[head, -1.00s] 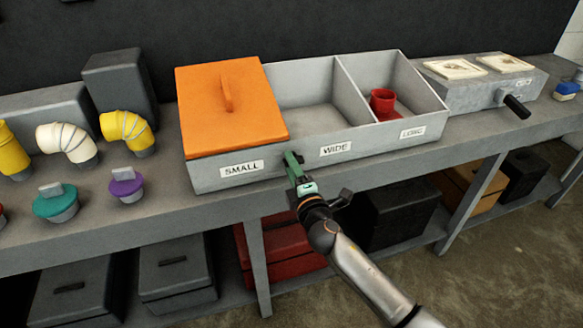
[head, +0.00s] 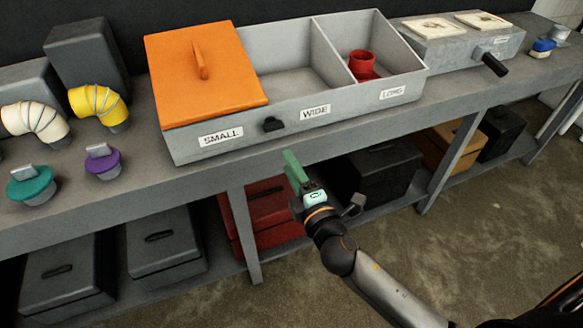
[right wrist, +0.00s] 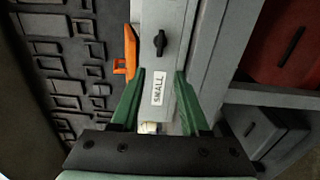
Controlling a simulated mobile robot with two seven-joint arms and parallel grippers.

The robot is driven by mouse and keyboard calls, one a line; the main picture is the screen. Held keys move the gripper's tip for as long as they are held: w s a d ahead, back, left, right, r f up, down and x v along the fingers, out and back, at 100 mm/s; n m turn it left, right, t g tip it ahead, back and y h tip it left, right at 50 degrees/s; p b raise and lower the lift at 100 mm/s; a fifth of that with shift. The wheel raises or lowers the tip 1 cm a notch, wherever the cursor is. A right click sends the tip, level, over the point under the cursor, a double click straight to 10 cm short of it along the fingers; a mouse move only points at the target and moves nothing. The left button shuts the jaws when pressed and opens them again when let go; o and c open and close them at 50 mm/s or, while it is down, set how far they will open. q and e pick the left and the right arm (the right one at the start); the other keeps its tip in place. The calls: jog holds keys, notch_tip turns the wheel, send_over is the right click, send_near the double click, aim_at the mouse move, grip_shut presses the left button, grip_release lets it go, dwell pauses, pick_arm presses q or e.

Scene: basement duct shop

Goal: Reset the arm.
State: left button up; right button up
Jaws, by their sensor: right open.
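My right gripper (head: 291,162) is in front of the bench edge in the head view, apart from the divided grey box (head: 350,106). Its green fingers are open and empty; in the right wrist view (right wrist: 160,92) they stand apart, with the SMALL label seen between them. The box has sections labelled SMALL, WIDE and LONG. An orange lid (head: 210,85) covers SMALL. WIDE looks empty. A red collar-like piece (head: 362,65) sits in LONG. A black knob (head: 273,124) is on the box front between the SMALL and WIDE labels. My left gripper is not in view.
Yellow (head: 97,103) and cream (head: 35,120) elbows and teal (head: 31,185) and purple (head: 103,161) capped pieces stand left on the bench. A grey unit with a black handle (head: 495,64) is at right. Bins fill the lower shelf; the floor in front is open.

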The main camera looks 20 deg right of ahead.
dwell(0.5)
jog(key=s+f+m+g+y+p, duration=0.1)
jog(key=s+f+m+g, duration=0.7)
jog(key=s+f+m, duration=0.8)
jog(key=s+f+p, duration=0.1)
jog(key=s+f, duration=0.3)
jog(key=f, duration=0.1)
jog(key=shift+s+a+f+m+g+y+p, duration=0.25)
jog(key=shift+s+f+m+g+y+p, duration=0.05)
jog(key=shift+s+f+g+y, duration=0.1)
